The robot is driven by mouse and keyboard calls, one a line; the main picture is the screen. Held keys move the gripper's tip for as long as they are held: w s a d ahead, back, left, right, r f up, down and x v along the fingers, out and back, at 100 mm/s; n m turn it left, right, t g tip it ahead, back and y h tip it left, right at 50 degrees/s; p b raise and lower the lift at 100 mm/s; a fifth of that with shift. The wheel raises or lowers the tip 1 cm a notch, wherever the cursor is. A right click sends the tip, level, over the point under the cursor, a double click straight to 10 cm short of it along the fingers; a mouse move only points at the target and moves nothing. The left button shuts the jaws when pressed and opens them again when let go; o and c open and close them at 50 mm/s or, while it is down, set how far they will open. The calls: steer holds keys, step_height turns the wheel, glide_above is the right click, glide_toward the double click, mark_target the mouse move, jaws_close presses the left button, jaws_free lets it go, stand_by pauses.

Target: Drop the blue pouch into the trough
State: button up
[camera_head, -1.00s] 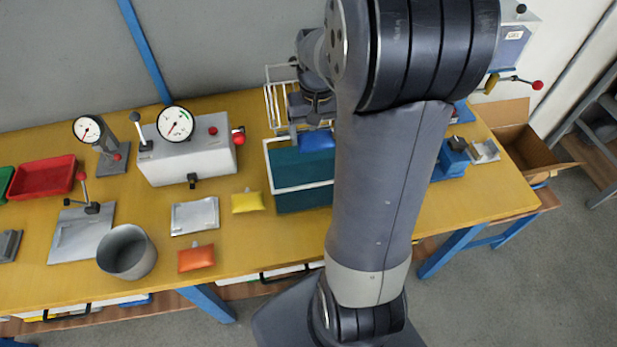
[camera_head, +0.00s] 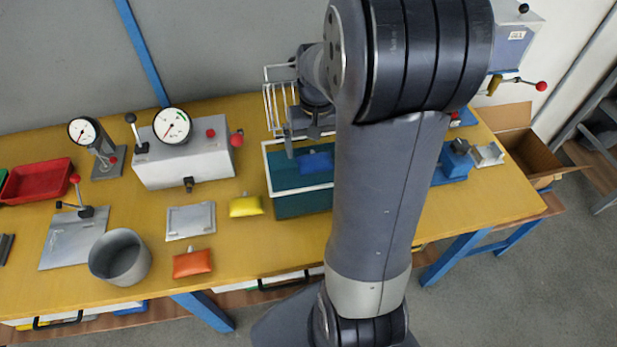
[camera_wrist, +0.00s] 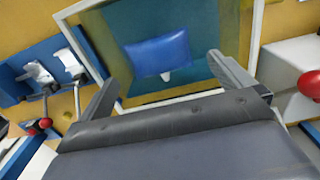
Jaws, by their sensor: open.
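The blue pouch (camera_head: 315,161) is inside the outline of the teal, white-rimmed trough (camera_head: 302,204). In the wrist view the pouch (camera_wrist: 157,53) shows below my fingers, apart from them, over the inside of the trough (camera_wrist: 253,35). I cannot tell whether it rests on the trough's bottom or is still falling. My gripper (camera_head: 309,142) is above the trough, open and empty; in the wrist view its two fingers (camera_wrist: 162,70) are spread wide. My arm hides the trough's right part in the head view.
A yellow pouch (camera_head: 246,206) and an orange pouch (camera_head: 192,263) lie left of the trough. A white wire rack (camera_head: 279,105) stands behind it. A grey gauge machine (camera_head: 185,162) is at the left, and a blue fixture (camera_head: 452,163) at the right.

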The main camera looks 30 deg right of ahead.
steer(key=shift+r, duration=0.15)
step_height(320, 180, up, 10)
steer(key=shift+r, duration=0.25)
step_height(320, 180, down, 11)
step_height(320, 180, up, 4)
steer(key=p, duration=0.2)
steer(key=shift+f+p, duration=0.25)
steer(key=shift+p, duration=0.15)
steer(key=shift+r+p, duration=0.45)
steer(key=shift+r, duration=0.1)
